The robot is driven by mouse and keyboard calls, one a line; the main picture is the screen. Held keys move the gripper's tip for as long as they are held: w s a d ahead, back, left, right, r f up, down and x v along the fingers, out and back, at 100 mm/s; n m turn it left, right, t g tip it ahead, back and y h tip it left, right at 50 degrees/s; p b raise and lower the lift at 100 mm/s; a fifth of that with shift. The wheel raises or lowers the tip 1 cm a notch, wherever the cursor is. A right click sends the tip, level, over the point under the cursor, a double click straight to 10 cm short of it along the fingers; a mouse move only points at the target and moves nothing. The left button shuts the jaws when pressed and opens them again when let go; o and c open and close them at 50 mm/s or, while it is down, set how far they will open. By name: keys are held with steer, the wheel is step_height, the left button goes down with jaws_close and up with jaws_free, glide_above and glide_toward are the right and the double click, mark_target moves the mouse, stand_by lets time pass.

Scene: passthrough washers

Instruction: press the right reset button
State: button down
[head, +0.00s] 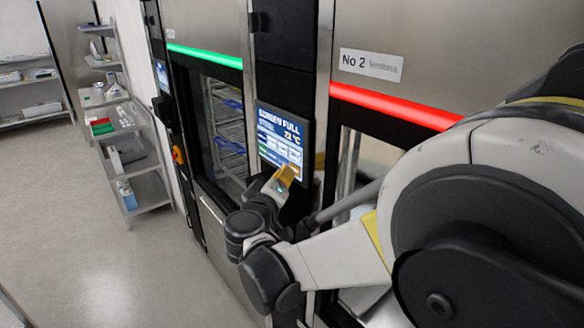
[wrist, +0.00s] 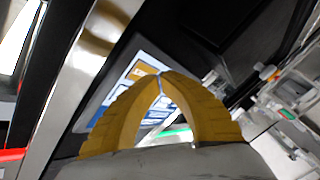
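No part that I can pick out as the right reset button shows clearly. I cannot tell whether the fingertips touch the screen.
The right washer, marked No 2 (head: 371,65), has a red light bar (head: 395,105). The left washer has a green bar (head: 205,56) and a glass door with racks behind. Shelves (head: 130,150) stand at left. The floor (head: 90,250) at left is clear.

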steer(key=shift+w+d, duration=0.2)
steer(key=shift+d, duration=0.1)
stand_by(0.4)
steer(key=shift+a, duration=0.15)
steer(key=shift+s+a, duration=0.4)
steer(key=shift+a, duration=0.05)
steer(key=shift+a, duration=0.1)
steer(key=s+a, duration=0.1)
steer(key=a, duration=0.1)
steer(key=s+a+b, duration=0.1)
steer(key=a, duration=0.1)
steer(key=shift+s, duration=0.4)
steer(key=shift+f, duration=0.1)
stand_by(0.5)
